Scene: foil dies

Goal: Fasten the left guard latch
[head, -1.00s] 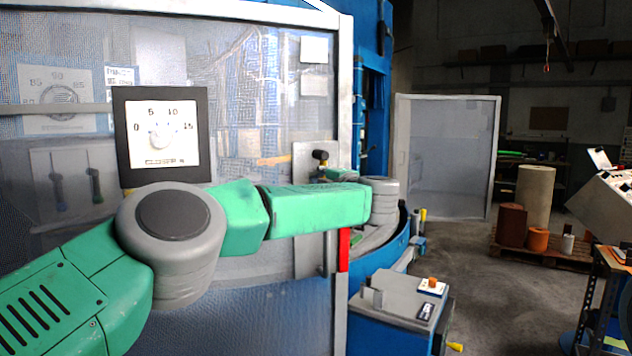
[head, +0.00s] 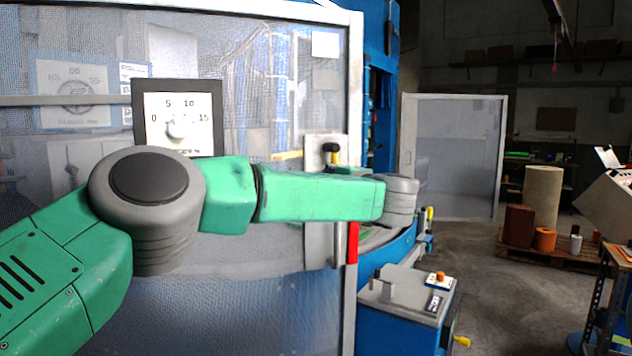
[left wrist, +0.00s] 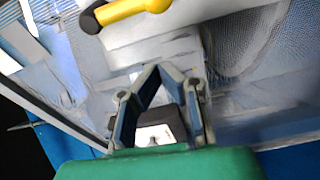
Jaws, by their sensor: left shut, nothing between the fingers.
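The left guard is a large mesh panel in a pale frame (head: 355,90) on the left of the head view. Its latch handle (head: 331,150), with a black knob and a yellow shaft, sits on a grey plate near the frame's right edge. In the left wrist view the yellow latch handle (left wrist: 130,10) with its black end crosses the top. My left gripper (left wrist: 160,70) is shut and empty, its tips below the handle and apart from it in the picture. In the head view my forearm hides the gripper and part of the latch plate. My right gripper is not in view.
A dial box (head: 178,90) hangs on the guard behind my arm. A red strip (head: 352,243) runs along the frame's edge. A blue cabinet with a grey control top (head: 408,290) stands at lower right of the guard. Open floor (head: 480,270) lies further right.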

